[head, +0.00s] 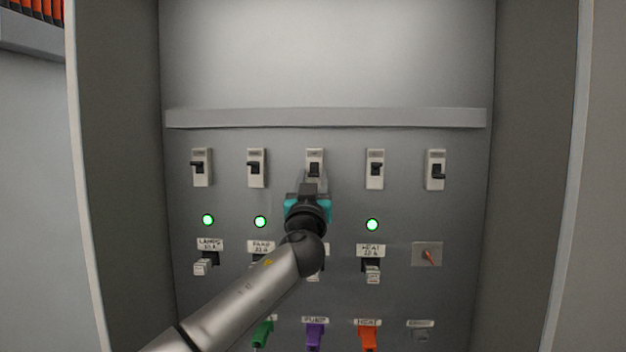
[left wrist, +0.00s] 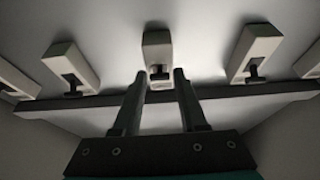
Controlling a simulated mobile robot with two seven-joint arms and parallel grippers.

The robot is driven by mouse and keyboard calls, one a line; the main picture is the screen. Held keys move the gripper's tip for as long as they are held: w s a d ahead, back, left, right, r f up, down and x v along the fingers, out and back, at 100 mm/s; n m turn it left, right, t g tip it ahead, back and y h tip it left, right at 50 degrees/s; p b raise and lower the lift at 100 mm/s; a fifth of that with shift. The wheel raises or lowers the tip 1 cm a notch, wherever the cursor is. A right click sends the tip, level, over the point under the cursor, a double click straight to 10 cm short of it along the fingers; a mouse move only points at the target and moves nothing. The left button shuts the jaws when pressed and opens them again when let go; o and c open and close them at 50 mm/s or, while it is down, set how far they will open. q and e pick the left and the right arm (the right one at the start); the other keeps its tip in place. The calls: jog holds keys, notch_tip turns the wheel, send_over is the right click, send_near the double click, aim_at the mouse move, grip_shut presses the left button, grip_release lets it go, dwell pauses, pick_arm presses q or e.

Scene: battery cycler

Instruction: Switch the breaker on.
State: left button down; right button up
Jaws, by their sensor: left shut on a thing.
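The middle breaker (head: 315,154) is a pale upright block with a dark toggle, in a row of several breakers on the grey panel. In the left wrist view the breaker (left wrist: 157,42) is straight ahead, its dark toggle (left wrist: 160,73) at its lower end in that picture. My left gripper (head: 314,182) reaches up to the toggle from below. Its two fingers (left wrist: 160,75) stand on either side of the toggle, shut on it. The gripper and wrist hide the panel just below this breaker, including any lamp there. My right gripper is not in view.
Neighbouring breakers (head: 256,168) and (head: 375,169) stand clear on both sides. Green lamps (head: 260,221) glow below several breakers. A ledge (head: 325,117) crosses above; cabinet walls (head: 115,180) flank the panel.

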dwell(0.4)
pick_arm(q)
jog(key=shift+s+r+g+b, duration=0.1)
jog(key=shift+g+b, duration=0.3)
jog(key=shift+b, duration=0.1)
jog(key=shift+r+g, duration=0.2)
jog(key=shift+g, duration=0.3)
jog(key=shift+s+r+g+p, duration=0.1)
jog(key=shift+r+g+p, duration=0.35)
jog(key=shift+g, duration=0.75)
jog(key=shift+r+g, duration=0.25)
jog(key=shift+g, duration=0.4)
jog(key=shift+r+g, duration=0.2)
jog(key=shift+g, duration=0.45)
jog(key=shift+c, duration=2.2)
grip_release()
